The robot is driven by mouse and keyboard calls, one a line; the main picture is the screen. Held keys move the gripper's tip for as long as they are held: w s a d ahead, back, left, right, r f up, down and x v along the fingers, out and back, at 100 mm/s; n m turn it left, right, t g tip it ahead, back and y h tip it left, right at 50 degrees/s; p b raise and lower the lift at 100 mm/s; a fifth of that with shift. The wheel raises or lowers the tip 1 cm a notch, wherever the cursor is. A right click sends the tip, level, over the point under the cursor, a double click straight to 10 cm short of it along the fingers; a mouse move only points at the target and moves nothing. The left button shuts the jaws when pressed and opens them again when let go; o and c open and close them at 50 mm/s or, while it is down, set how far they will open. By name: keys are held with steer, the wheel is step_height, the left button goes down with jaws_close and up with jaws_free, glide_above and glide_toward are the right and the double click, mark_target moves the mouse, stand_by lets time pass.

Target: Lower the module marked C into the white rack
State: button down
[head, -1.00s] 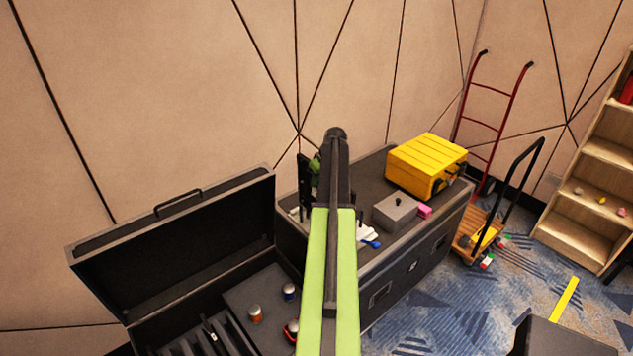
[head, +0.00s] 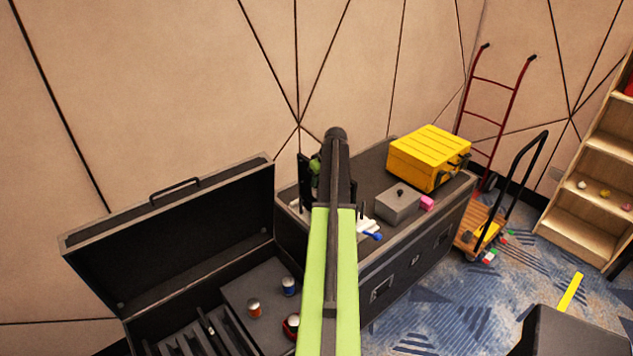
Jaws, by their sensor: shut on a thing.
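My arm rises through the middle of the head view, and my gripper (head: 314,168) is mostly hidden behind it. A green part of the gripper shows at the arm's left side. It is shut on a dark upright slab (head: 304,182), which looks like a module. No letter C can be read on it. The slab appears in front of or above the left part of a dark equipment case. White pieces (head: 366,227) show on the case top just right of my arm, with a blue item beside them. I cannot tell whether they belong to the white rack.
An open black case (head: 170,235) with slots and several cans stands at left. A red hand truck (head: 490,120), a trolley and wooden shelves stand at right.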

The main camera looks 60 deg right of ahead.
steer(key=shift+f+b, duration=1)
steer(key=shift+f, duration=0.2)
steer(key=shift+f+b, duration=0.5)
stand_by(0.4)
steer(key=c, duration=0.8)
jaws_free()
steer(key=shift+c, duration=0.2)
steer(key=shift+s+r, duration=0.1)
step_height(320, 180, up, 8)
steer(key=p, duration=0.8)
